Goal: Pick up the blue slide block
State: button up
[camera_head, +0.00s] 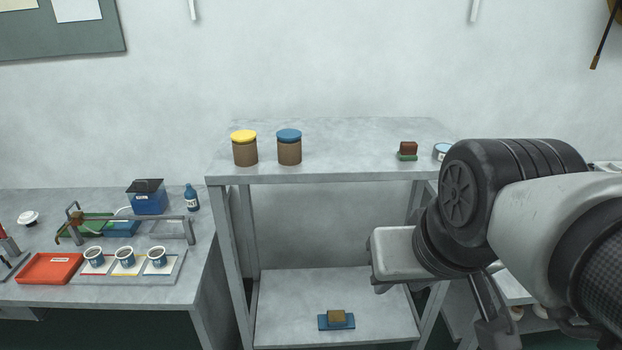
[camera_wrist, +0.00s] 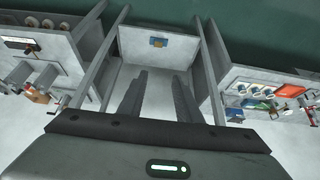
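A flat blue block (camera_head: 345,325) with a tan-brown block (camera_head: 336,316) on top lies on the lower shelf, near its front edge. The same pair shows small in the wrist view (camera_wrist: 159,42), far beyond the fingertips. My gripper (camera_wrist: 161,75) is open and empty, its two dark fingers apart and well clear of the blue block. In the head view my arm fills the right side, and I cannot make out the fingertips clearly there.
The lower shelf (camera_head: 280,300) sits under an upper shelf (camera_head: 345,165) between metal legs. Above stand a yellow-lidded jar (camera_head: 245,150), a blue-lidded jar (camera_head: 289,150) and a red-brown block (camera_head: 408,148) on a green one. A side table (camera_head: 170,303) holds cups and a red tray (camera_head: 50,268).

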aim_at(336, 320)
jog(key=i+j+z, duration=0.1)
jog(key=z, duration=0.25)
jog(key=i+j+z, duration=0.1)
jog(key=z, duration=0.25)
jog(key=j+z, duration=0.35)
jog(key=i, duration=0.55)
jog(key=l, duration=0.05)
